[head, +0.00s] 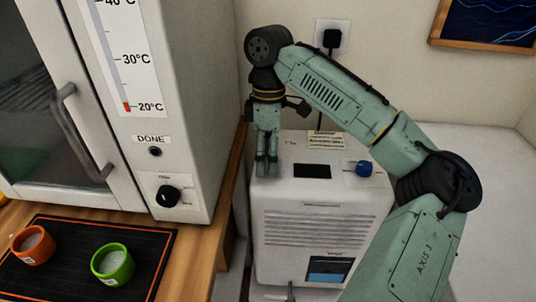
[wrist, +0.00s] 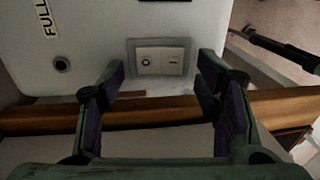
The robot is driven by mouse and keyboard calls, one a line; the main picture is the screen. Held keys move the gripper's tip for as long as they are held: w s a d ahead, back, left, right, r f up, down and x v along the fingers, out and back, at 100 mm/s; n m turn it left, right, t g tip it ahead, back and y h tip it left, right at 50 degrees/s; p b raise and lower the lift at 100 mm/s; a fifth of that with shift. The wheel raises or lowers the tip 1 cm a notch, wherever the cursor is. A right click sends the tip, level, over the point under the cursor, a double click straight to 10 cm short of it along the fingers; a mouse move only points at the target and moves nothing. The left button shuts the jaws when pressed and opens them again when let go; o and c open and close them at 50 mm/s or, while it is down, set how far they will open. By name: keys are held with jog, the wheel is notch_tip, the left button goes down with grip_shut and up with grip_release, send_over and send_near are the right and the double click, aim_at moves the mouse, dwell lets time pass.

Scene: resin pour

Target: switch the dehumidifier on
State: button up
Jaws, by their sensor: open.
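The dehumidifier (head: 320,215) is a white box with front vents, a dark, blank panel (head: 312,171) and a blue knob (head: 363,168) on top. My gripper (head: 267,172) points down over the left part of its top. In the wrist view my gripper (wrist: 161,66) is open and empty. A small pale rocker switch (wrist: 160,60) with marks on it sits in a grey frame on the white top (wrist: 95,30), ahead of and between the fingertips. I cannot tell which way it is pressed or whether the fingers touch the top. In the head view my gripper hides the switch.
A wooden worktop edge (wrist: 60,118) runs close beside the dehumidifier. On the left stands an oven-like cabinet (head: 180,90) with a knob. An orange cup (head: 33,246) and a green cup (head: 112,265) stand on a black mat (head: 70,278). A black plug (head: 332,38) is in the wall socket.

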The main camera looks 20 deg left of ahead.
jog(key=shift+c, duration=0.3)
jog(key=c, duration=1.1)
jog(key=shift+s+f+t+b, duration=0.15)
jog(key=shift+t+b, duration=0.15)
jog(key=shift+t, duration=0.5)
jog(key=shift+r, duration=0.2)
jog(key=o, duration=1.2)
jog(key=shift+c, duration=0.2)
